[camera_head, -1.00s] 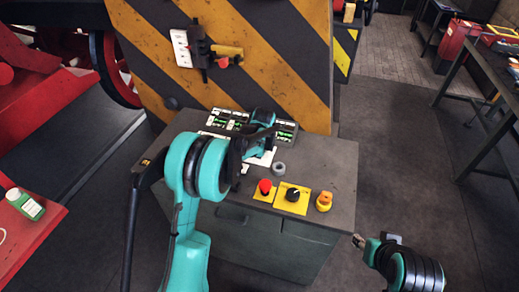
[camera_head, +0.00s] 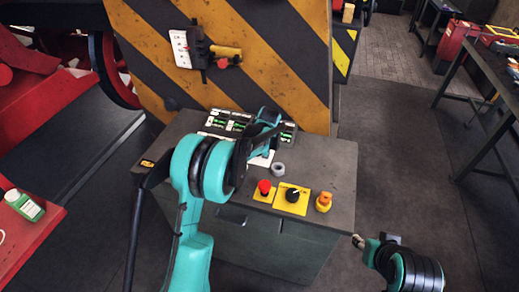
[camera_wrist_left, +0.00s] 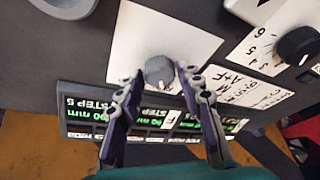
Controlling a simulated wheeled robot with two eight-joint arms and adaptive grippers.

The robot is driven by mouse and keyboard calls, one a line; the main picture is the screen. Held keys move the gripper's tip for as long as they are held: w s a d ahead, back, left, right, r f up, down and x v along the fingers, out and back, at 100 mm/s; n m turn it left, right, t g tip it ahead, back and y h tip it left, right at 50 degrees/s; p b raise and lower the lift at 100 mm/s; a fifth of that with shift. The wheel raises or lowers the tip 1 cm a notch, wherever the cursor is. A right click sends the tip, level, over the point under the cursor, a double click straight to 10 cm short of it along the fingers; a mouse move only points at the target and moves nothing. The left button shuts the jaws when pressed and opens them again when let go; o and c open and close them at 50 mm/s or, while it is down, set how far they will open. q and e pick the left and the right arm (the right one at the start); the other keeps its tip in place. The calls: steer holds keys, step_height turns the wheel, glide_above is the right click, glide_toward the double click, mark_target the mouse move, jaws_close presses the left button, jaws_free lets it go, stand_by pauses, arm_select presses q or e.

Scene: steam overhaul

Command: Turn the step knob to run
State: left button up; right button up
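In the left wrist view a small grey knob (camera_wrist_left: 159,72) sits on a white plate (camera_wrist_left: 190,40). I cannot read a label that names it as the step knob. My left gripper (camera_wrist_left: 160,77) is open, with one fingertip on each side of this knob and a small visible gap to it. In the head view my left gripper (camera_head: 268,128) is over the back of the grey console (camera_head: 325,165), and my own arm hides the knob there. My right gripper (camera_head: 358,241) is low at the right, away from the console, too small to tell its opening.
A black knob (camera_wrist_left: 298,46) with a numbered label is nearby. Green-lit displays (camera_wrist_left: 90,107) reading STEP line the console's back. A red button (camera_head: 264,187), a black switch on yellow (camera_head: 292,195), an orange knob (camera_head: 323,202) and a grey ring (camera_head: 278,169) stand in front.

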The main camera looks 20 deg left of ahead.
arm_select(q)
steer(key=shift+o, duration=0.3)
steer(key=v, duration=1.2)
steer(key=shift+a, duration=0.1)
steer(key=s+r+m+t+h+b, duration=0.1)
steer(key=s+r+m+b, duration=0.3)
steer(key=s, duration=1.3)
steer(key=s+f+m+t, duration=0.1)
steer(key=s+f, duration=0.1)
steer(key=s, duration=0.6)
steer(key=s+f+m+t+h+p, duration=0.1)
steer(key=s+f, duration=0.1)
steer(key=s, duration=0.5)
steer(key=shift+s+f+m+h, duration=0.3)
steer(key=shift+s+f, duration=0.1)
